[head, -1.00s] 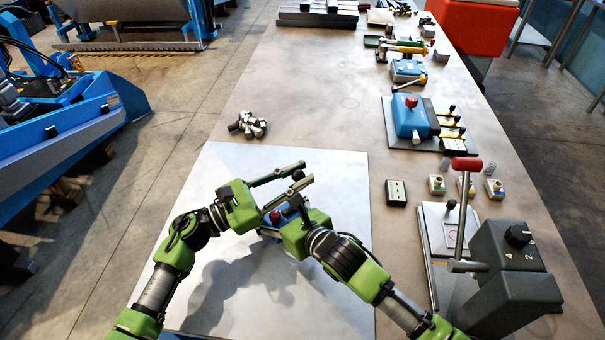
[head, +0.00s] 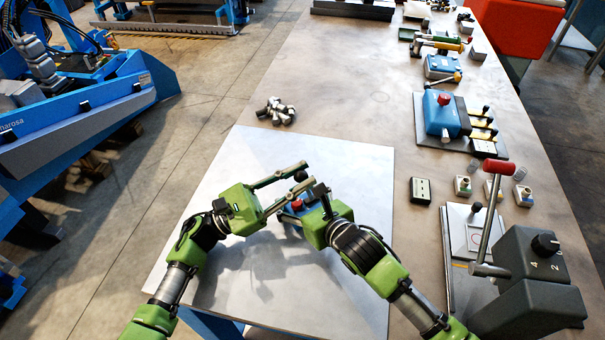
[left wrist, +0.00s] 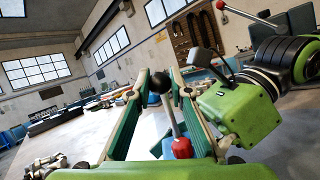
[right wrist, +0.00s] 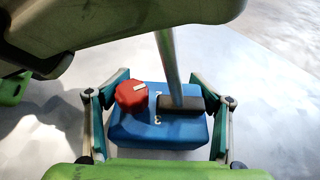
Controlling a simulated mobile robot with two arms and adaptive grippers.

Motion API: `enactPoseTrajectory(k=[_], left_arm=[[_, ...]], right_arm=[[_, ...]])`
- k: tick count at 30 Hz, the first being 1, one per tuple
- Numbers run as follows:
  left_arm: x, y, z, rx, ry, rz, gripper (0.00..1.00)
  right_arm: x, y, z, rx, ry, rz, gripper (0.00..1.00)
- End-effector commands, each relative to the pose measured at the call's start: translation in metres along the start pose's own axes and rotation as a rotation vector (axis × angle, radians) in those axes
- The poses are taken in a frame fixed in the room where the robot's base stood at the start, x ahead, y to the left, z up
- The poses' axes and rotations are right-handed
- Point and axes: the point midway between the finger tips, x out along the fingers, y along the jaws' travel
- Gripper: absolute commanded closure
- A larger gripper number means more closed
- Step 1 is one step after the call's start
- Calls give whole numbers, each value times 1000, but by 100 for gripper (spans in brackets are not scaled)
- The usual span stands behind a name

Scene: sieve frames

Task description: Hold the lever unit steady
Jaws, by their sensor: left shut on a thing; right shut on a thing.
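The lever unit is a small blue box (right wrist: 160,132) with a red knob (right wrist: 131,96) and a metal lever (right wrist: 169,60). It stands on the pale sheet (head: 340,165). My right gripper (right wrist: 161,112) is shut on the blue box, one finger along each side. In the head view my right gripper body hides much of the box (head: 292,210). My left gripper (left wrist: 160,76) is shut on the lever's black ball (left wrist: 157,83), with a finger on either side. In the head view the ball (head: 300,176) shows between its fingertips, above the box.
A larger grey lever box (head: 525,290) with a red-handled lever stands at the right. A small dark box (head: 420,190) and a blue unit on a plate (head: 441,115) lie beyond the sheet. Loose metal parts (head: 275,111) lie at its far edge. The sheet's left side is clear.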

Motion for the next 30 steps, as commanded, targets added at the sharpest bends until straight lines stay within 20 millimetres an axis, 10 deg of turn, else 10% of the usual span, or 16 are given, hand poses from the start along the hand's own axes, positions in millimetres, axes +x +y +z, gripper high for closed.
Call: enactPoseTrajectory(k=[12,15,30], left_arm=[[-3,-8,-6,-8,10,-14,100],[-3,-8,-6,-8,10,-13,63],[-19,-7,-4,-6,10,-9,63]], right_arm=[[1,-5,-4,-1,9,-10,83],[1,-5,-4,-1,8,-10,83],[0,-2,-4,-4,8,-5,83]])
